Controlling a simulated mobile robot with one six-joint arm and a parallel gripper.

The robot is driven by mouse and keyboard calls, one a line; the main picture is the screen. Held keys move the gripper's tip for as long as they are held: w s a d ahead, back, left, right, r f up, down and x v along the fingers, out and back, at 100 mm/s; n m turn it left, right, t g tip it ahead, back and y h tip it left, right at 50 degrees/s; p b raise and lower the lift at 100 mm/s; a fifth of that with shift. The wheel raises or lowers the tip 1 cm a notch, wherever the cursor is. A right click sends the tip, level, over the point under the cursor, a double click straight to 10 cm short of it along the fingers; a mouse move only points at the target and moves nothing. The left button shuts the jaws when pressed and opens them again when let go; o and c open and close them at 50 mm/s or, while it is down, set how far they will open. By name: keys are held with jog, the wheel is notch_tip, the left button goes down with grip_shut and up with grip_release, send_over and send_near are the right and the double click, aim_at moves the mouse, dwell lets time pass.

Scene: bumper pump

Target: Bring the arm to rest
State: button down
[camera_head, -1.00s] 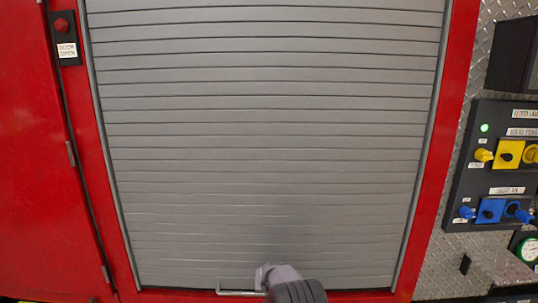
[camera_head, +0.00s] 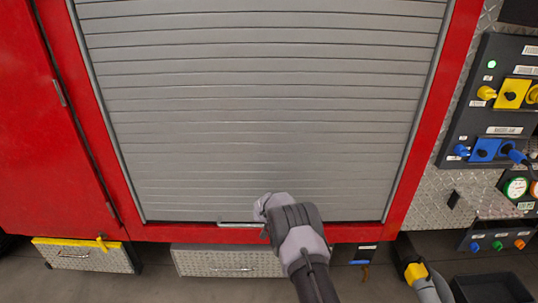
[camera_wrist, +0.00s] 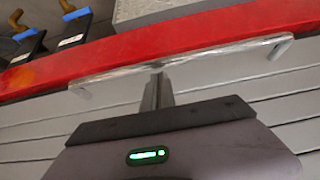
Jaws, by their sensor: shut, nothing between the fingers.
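My gripper (camera_wrist: 157,88) is shut and empty in the wrist view. Its fingertips are right by the silver bar handle (camera_wrist: 200,53) at the bottom of the grey roller shutter (camera_wrist: 275,118). I cannot tell whether they touch it. In the head view my arm comes up from the bottom edge, and its wrist covers the right end of the handle (camera_head: 238,225). The fingers are hidden there. The shutter (camera_head: 260,110) is down, its lower edge at the red frame.
A control panel (camera_head: 478,120) with yellow and blue fittings is at the right. Metal drawers (camera_head: 228,262) sit below the red frame (camera_head: 190,234), one with a yellow top edge (camera_head: 75,243). A nozzle with a yellow part (camera_head: 416,272) and a dark bin (camera_head: 492,289) are at lower right.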

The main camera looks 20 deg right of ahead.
jog(key=s+a+r+p, duration=0.1)
jog(key=s+r, duration=0.5)
jog(key=r, duration=0.6)
jog(key=s+a+r+m, duration=0.1)
jog(key=s+r, duration=0.4)
jog(key=r, duration=0.6)
jog(key=s+a+r+p, duration=0.15)
jog(key=s+r, duration=0.45)
jog(key=r, duration=0.6)
jog(key=s+a+r+y, duration=0.1)
jog(key=s+a+r, duration=0.1)
jog(key=s, duration=0.9)
jog(key=s+a+r+y, duration=0.1)
jog(key=s+a, duration=0.4)
jog(key=s, duration=0.5)
jog(key=s+a+r+y, duration=0.2)
jog(key=s+a+r, duration=0.1)
jog(key=s, duration=0.8)
jog(key=shift+s+a+r+b, duration=0.3)
jog(key=shift+a+r+b, duration=0.1)
jog(key=shift+a, duration=0.3)
